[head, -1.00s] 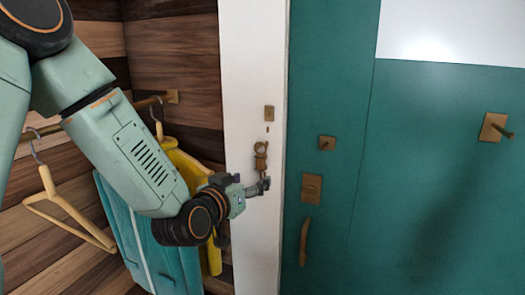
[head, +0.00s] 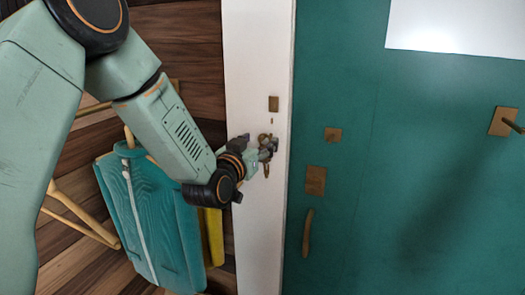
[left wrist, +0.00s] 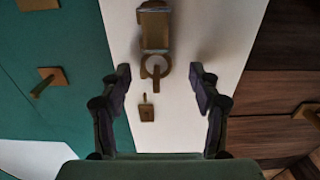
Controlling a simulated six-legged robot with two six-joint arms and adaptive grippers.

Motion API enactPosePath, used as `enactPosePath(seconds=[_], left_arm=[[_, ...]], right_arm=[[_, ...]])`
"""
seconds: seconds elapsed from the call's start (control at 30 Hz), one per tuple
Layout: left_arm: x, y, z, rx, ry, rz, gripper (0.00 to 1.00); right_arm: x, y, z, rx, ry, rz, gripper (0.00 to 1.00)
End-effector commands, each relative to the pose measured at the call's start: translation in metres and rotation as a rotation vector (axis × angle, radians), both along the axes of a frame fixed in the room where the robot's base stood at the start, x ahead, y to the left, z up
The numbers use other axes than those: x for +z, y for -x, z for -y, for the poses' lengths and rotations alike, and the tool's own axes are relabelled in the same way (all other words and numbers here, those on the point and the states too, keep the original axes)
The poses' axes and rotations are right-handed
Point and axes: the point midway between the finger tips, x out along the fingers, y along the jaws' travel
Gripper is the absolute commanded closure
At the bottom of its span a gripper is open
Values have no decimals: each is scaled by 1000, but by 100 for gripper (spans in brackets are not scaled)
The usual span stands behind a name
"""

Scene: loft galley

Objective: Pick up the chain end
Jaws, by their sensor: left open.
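A brass piece with a round, ring-like end, which looks like the chain end (left wrist: 155,68), hangs on the white door post. In the left wrist view its rounded end lies between and just beyond my fingertips, with a brass block (left wrist: 155,28) behind it. My left gripper (left wrist: 160,80) is open, its two dark fingers apart on either side, and nothing is held. In the head view the left gripper (head: 269,148) is at the post and covers most of the brass piece; a bit of it shows below (head: 266,171). I cannot tell whether the fingers touch it. My right gripper is out of view.
The white post (head: 257,60) stands beside the teal door (head: 410,180), which carries brass plates and a handle (head: 307,232). A small brass plate (head: 274,103) sits above the gripper. A teal garment (head: 150,220) and a wooden hanger (head: 80,215) hang at left.

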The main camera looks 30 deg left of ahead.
Motion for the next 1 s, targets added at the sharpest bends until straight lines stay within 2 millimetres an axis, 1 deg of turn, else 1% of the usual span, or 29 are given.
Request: enactPosePath(seconds=[0.1, 0.33, 0.37, 1.0], left_arm=[[0, -8, -1, -1, 0, -1, 38], [-1, -9, -2, -1, 1, -1, 38], [-1, -9, -2, -1, 1, -1, 39], [0, -9, -2, -1, 1, 0, 94]], right_arm=[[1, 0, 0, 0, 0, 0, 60], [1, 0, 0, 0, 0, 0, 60], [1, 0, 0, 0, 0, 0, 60], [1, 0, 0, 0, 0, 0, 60]])
